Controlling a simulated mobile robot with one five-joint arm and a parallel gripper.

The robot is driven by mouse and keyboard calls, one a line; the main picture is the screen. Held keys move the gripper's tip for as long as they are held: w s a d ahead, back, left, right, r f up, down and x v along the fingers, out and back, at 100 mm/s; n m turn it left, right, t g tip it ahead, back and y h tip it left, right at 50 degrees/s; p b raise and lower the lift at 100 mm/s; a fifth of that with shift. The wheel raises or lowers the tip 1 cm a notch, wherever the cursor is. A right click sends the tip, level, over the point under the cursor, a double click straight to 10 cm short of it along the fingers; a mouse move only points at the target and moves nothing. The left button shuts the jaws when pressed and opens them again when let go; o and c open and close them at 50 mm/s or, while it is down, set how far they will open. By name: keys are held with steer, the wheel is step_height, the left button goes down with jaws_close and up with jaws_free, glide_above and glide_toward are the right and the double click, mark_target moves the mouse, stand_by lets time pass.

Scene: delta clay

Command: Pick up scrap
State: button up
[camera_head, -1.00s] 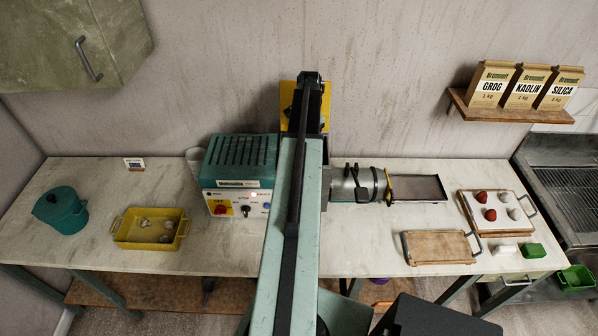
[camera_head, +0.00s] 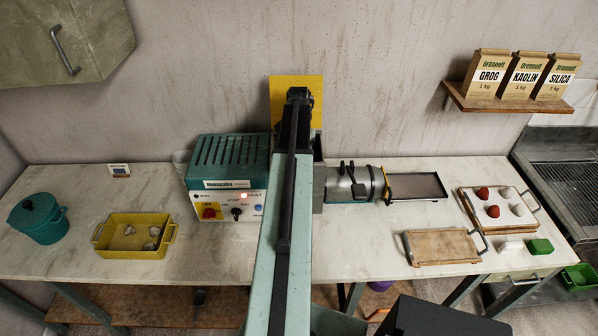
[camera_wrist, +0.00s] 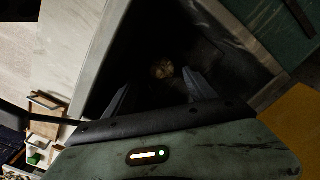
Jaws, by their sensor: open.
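A small brownish lump (camera_wrist: 162,70) shows inside a dark, grey-walled hopper (camera_wrist: 95,58) in the wrist view; it may be scrap, but the dimness hides its exact shape. My gripper (camera_wrist: 158,86) is open and reaches into the hopper mouth, with one finger on each side of the lump in the picture. I cannot tell whether the fingers touch it. In the head view my arm hides the gripper and most of the hopper. Pale scrap-like lumps (camera_head: 154,231) lie in a yellow tray (camera_head: 108,249) on the left of the bench.
A teal machine (camera_head: 232,161) with a red fault light and a metal barrel (camera_head: 352,184) flank my arm. A yellow panel (camera_head: 308,88) stands behind. A teal pot (camera_head: 40,220) is far left. A wooden board (camera_head: 440,247) and a tray with balls (camera_head: 470,213) are right.

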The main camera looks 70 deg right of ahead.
step_height(320, 180, down, 5)
steer(key=b, duration=0.5)
steer(key=shift+w+f, duration=0.1)
steer(key=shift+w, duration=0.05)
jaws_close()
steer(key=shift+r+p, duration=0.25)
steer(key=shift+p, duration=0.05)
step_height(320, 180, up, 10)
steer(key=p, duration=0.9)
steer(key=shift+f+p, duration=0.1)
steer(key=shift+p, duration=0.3)
